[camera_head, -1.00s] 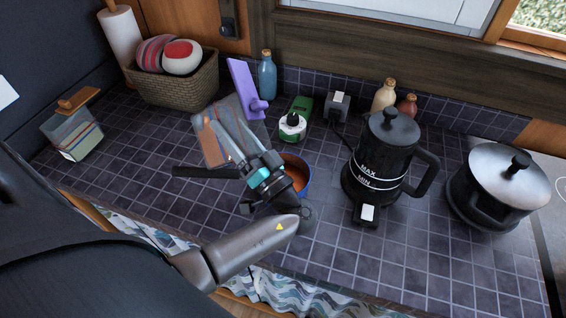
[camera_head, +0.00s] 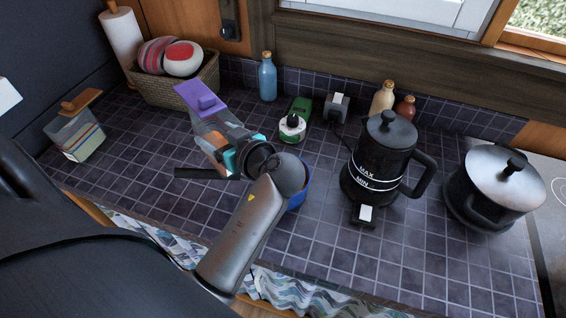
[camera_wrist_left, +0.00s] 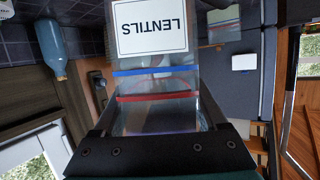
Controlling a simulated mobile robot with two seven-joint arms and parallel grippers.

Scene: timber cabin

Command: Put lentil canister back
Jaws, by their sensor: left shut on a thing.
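In the wrist view the two dark fingers (camera_wrist_left: 155,140) flank the canister. The canister's lower part is partly hidden by the gripper. My right gripper is not in view.
A clear canister with a wooden lid (camera_head: 78,135) stands at the left. A blue pot (camera_head: 301,190) is partly behind my arm. A black kettle (camera_head: 385,155) and lidded pot (camera_head: 497,185) stand right.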

